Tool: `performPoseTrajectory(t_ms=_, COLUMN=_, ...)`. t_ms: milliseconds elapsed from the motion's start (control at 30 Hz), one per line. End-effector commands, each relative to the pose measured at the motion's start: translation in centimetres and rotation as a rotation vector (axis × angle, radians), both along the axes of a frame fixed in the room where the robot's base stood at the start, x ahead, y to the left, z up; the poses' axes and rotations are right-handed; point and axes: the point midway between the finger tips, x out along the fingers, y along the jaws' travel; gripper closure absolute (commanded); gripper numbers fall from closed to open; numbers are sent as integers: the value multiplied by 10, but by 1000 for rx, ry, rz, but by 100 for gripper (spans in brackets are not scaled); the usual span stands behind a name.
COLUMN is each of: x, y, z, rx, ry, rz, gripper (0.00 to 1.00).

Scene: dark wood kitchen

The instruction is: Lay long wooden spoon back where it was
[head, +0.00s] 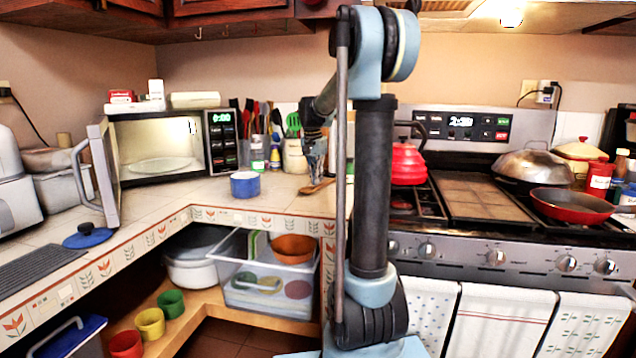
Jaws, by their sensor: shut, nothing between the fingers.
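A wooden spoon (313,188) lies on the tiled counter (275,203), left of the stove. My arm's column hides part of the counter beside it, so I cannot tell whether its whole length shows. My gripper (318,177) points down just above the spoon. Its fingers are shut and empty. The picture is too small to show whether the fingertips touch the spoon.
A blue pot (244,184) stands left of the spoon. Utensil holders (295,158) stand behind. The microwave (160,145) has its door open. A red kettle (407,163) is on the stove to the right. Bare counter lies in front of the microwave.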

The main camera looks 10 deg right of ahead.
Motion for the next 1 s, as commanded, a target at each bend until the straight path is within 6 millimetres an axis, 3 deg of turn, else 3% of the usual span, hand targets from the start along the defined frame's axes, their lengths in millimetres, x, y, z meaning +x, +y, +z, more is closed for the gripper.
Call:
performPoseTrajectory(t_ms=133, x=13, y=-11, z=-2, rx=0, ry=0, rz=-1, gripper=100)
performPoseTrajectory(t_ms=333, x=11, y=-9, z=-15, rx=0, ry=0, rz=0, gripper=100)
performPoseTrajectory(t_ms=700, x=10, y=-7, z=-19, rx=0, ry=2, rz=3, gripper=100)
performPoseTrajectory(t_ms=833, x=0, y=1, z=-19, rx=0, ry=5, rz=6, gripper=100)
performPoseTrajectory(t_ms=1000, x=-25, y=24, z=-19, rx=3, ry=6, rz=9, gripper=100)
